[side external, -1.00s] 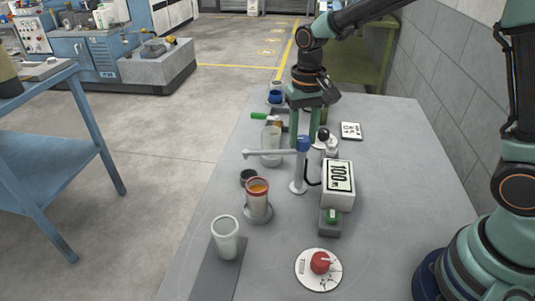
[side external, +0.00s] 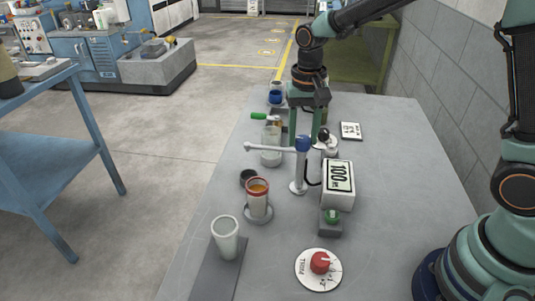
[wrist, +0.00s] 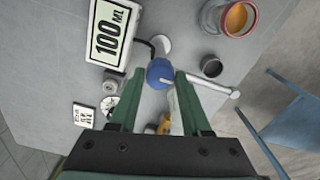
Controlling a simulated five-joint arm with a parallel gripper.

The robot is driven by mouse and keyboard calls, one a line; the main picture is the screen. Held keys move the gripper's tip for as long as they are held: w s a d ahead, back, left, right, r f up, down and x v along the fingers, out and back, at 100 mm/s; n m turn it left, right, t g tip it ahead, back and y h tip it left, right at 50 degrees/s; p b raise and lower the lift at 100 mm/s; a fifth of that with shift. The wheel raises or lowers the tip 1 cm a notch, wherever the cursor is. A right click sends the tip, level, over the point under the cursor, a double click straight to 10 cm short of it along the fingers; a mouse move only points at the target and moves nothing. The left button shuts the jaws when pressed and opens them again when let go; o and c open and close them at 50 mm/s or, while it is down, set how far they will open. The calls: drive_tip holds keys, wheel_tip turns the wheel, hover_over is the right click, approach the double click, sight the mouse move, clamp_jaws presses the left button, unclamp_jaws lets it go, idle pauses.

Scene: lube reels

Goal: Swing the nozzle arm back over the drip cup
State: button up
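The nozzle arm (side external: 270,147) is a thin grey bar reaching left from a post with a blue cap (side external: 303,144). Its tip shows at right in the wrist view (wrist: 235,94). A small black cup (side external: 248,177), apparently the drip cup, stands on the table below the tip; it also shows in the wrist view (wrist: 211,66). I cannot tell whether the tip is exactly over it. My gripper (wrist: 158,72) points down at the post, fingers apart, with the blue cap between the fingertips in the wrist view. The right finger looks close to the bar; contact is unclear.
A red-rimmed cup of orange fluid (side external: 257,198) stands beside the black cup. An empty pale cup (side external: 226,238) is nearer the camera. A 100 ML display (side external: 339,180) and red dial (side external: 319,263) are at right. A clear jar (side external: 271,142) stands behind the bar.

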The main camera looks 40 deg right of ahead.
drive_tip(key=shift+o, duration=1.1)
drive_tip(key=shift+r, duration=0.1)
wheel_tip(320, 180, up, 12)
drive_tip(key=s+d+n+t, duration=0.2)
drive_tip(key=s+n, duration=0.1)
drive_tip(key=s, duration=0.3)
drive_tip(key=s+d+f+n+t, duration=0.1)
drive_tip(key=s+d+n+t, duration=0.2)
drive_tip(key=s, duration=0.3)
drive_tip(key=shift+s+d+t, duration=0.3)
drive_tip(key=shift+s, duration=0.05)
